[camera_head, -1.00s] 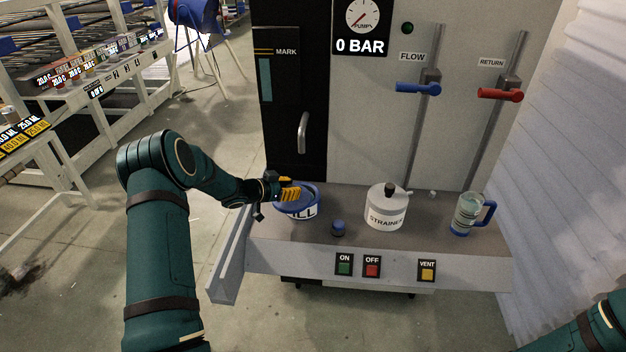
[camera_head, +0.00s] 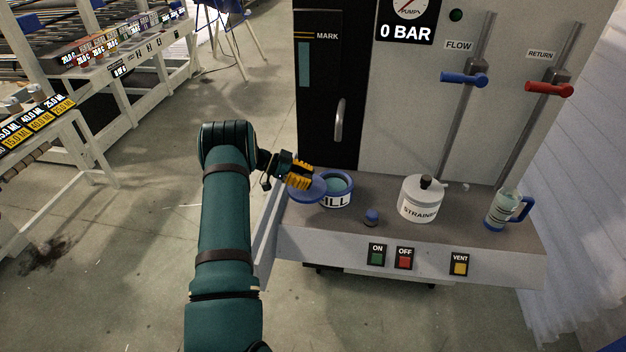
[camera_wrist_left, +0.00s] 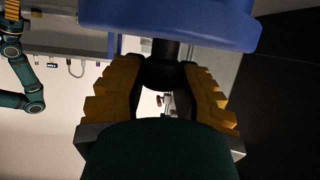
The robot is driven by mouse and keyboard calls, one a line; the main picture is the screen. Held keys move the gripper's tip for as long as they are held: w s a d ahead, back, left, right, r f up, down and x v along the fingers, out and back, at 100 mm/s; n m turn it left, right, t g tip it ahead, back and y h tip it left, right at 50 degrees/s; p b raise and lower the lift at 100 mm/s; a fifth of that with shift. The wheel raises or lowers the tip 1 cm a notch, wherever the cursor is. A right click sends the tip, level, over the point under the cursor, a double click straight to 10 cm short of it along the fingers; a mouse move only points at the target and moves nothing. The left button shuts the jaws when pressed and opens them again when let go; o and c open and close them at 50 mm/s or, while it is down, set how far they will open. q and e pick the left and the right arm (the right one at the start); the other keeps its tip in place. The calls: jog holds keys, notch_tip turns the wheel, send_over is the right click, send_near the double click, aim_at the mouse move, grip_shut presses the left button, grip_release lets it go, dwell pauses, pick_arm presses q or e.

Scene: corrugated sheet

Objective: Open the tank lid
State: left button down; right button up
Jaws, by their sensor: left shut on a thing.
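My left gripper (camera_head: 300,176) is shut on the dark knob (camera_wrist_left: 160,72) of the blue tank lid (camera_head: 307,193). The lid is off the tank mouth, tilted, just left of the white FILL tank (camera_head: 338,201). The tank's blue rim and greenish inside show open. The lid partly overlaps the tank's left edge in the picture; whether they touch I cannot tell. In the left wrist view the lid (camera_wrist_left: 170,28) fills the top, above the yellow fingers. A teal arm with a yellow ribbed piece shows at that view's left edge, partly cut off.
On the grey shelf (camera_head: 390,228) stand a small blue cap (camera_head: 371,217), a white STRAINER pot (camera_head: 419,201) and a blue-handled jug (camera_head: 503,209). ON, OFF and VENT buttons line the front. A vertical door handle (camera_head: 339,120) stands behind the tank.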

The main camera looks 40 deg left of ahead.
pick_arm(q)
jog(key=shift+s+a+f+m+g, duration=0.15)
jog(key=shift+a+m+g, duration=0.05)
jog(key=shift+m+g, duration=0.2)
jog(key=c, duration=0.6)
grip_release()
jog(key=shift+c, duration=0.2)
jog(key=shift+a, duration=0.15)
jog(key=v, duration=1.2)
jog(key=shift+f, duration=0.15)
